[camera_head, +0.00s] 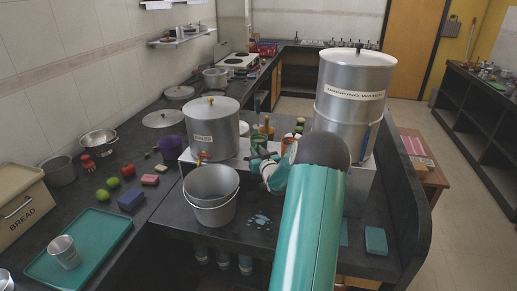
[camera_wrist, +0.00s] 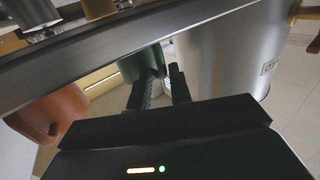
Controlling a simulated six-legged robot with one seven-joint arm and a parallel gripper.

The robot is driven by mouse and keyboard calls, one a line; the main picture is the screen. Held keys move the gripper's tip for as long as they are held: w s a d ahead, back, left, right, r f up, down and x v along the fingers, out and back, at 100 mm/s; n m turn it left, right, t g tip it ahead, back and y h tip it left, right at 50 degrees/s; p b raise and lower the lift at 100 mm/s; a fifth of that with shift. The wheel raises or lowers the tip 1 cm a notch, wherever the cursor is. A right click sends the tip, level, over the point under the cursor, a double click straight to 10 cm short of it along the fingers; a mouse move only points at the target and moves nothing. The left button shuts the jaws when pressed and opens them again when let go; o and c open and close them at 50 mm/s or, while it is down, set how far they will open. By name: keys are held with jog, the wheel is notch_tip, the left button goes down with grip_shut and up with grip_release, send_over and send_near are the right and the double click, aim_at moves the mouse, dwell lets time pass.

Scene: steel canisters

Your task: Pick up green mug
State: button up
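The green mug (camera_wrist: 138,63) is partly visible in the wrist view, just beyond my fingertips. The left finger overlaps its edge, and I cannot tell whether it touches. My gripper (camera_wrist: 161,74) is open, with a gap between its two dark fingers. In the head view the green mug (camera_head: 258,140) shows small beside the large pot, with my wrist close in front of it. An orange mug (camera_wrist: 52,112) is at the left of the wrist view.
A tall steel drinking-water canister (camera_head: 352,95) stands close to the right of my arm; a large lidded pot (camera_head: 212,125) is on the left. Stacked buckets (camera_head: 211,195) sit on the dark counter in front. A teal tray (camera_head: 95,245) lies at the left.

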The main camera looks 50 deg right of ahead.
grip_shut()
jog(key=shift+r, duration=0.1)
